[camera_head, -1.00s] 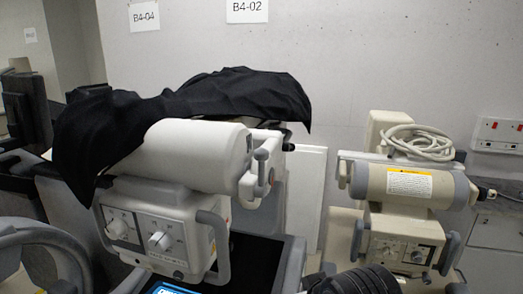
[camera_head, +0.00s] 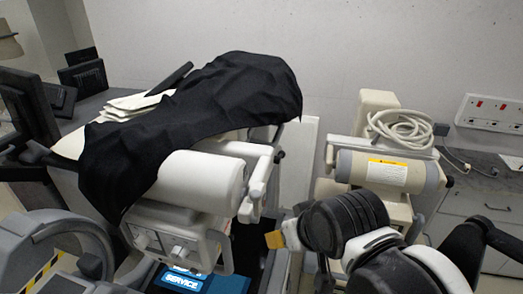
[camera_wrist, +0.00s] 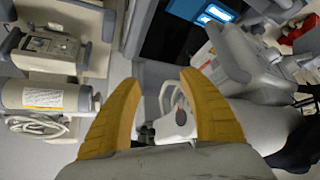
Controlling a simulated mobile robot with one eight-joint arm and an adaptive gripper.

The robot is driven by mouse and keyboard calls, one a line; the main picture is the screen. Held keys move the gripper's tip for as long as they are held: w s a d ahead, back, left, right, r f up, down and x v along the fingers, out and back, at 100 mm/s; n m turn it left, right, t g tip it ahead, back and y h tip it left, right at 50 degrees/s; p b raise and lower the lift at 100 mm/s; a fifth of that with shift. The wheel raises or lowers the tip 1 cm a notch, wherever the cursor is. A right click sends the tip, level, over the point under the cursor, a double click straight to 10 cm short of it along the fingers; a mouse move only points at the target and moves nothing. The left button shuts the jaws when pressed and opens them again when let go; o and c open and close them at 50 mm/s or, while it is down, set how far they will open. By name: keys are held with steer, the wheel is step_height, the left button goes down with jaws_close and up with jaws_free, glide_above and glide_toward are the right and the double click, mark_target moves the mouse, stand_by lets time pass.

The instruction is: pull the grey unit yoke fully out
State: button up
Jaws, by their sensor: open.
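The pale grey unit (camera_head: 205,180) is a thick cylinder over a box with dials, partly under a black cloth (camera_head: 175,120). Its yoke (camera_head: 260,175) is a pale bracket with a rounded bar at the cylinder's right end. In the wrist view the yoke (camera_wrist: 178,115) shows between and beyond my yellow fingers, with a small red mark on it. My gripper (camera_wrist: 160,80) is open, with nothing visibly held. In the head view its yellow finger (camera_head: 275,240) is below and right of the yoke, apart from it in the picture. The other finger is hidden there.
A beige unit (camera_head: 385,170) with a coiled cable (camera_head: 400,130) stands to the right; it also shows at the wrist view's left (camera_wrist: 45,97). A lit blue screen (camera_head: 185,278) lies below the grey unit. A socket panel (camera_head: 490,115) is on the wall.

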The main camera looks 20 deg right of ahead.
step_height(320, 180, up, 17)
steer(key=w+p, duration=0.1)
steer(key=p, duration=1.3)
steer(key=m+g+b, duration=0.1)
steer(key=m+g, duration=0.6)
glide_above(261, 165)
step_height(261, 165, down, 5)
steer(key=shift+s, duration=0.1)
steer(key=shift+f, duration=0.2)
step_height(261, 165, down, 11)
steer(key=shift+r+p, duration=0.15)
steer(key=shift+p, duration=0.55)
jaws_close()
